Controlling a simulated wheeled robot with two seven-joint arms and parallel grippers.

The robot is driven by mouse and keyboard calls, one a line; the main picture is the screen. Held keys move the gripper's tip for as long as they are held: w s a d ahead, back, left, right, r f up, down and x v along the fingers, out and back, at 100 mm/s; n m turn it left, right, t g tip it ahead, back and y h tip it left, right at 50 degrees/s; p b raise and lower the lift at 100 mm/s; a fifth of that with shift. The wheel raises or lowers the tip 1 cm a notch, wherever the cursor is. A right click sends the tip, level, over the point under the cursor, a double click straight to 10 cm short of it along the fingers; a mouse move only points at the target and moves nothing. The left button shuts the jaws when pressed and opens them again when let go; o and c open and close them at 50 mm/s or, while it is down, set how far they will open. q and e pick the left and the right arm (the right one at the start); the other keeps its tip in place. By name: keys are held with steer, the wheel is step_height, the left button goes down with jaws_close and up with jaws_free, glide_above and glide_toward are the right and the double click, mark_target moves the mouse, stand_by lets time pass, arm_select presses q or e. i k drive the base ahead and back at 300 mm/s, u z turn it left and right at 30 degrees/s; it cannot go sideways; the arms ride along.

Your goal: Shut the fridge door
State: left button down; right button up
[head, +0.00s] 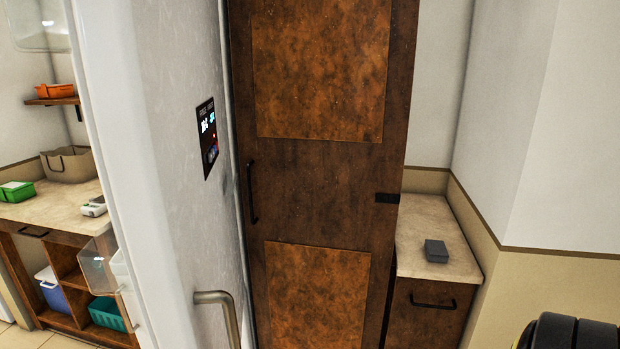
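The fridge door (185,130) fills the left-centre of the head view, close to me. It stands open, with its grey outer face toward the right and its pale edge toward me. A dark display panel (207,138) is on the outer face. A metal handle (222,299) sticks out low on that face. Clear door bins (97,265) show on the inner side at the left. The fridge body and its opening are not visible. Neither of my grippers is in view.
A tall brown wooden cabinet (320,190) stands just right of the door. A low counter with a grey box (436,251) is farther right. At the left, a wooden shelf unit holds a fabric basket (68,164), a green box (17,191) and bins. A black rounded part shows at bottom right.

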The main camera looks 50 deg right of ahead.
mark_target(150, 72)
steer(key=z, duration=0.9)
steer(key=i, duration=0.5)
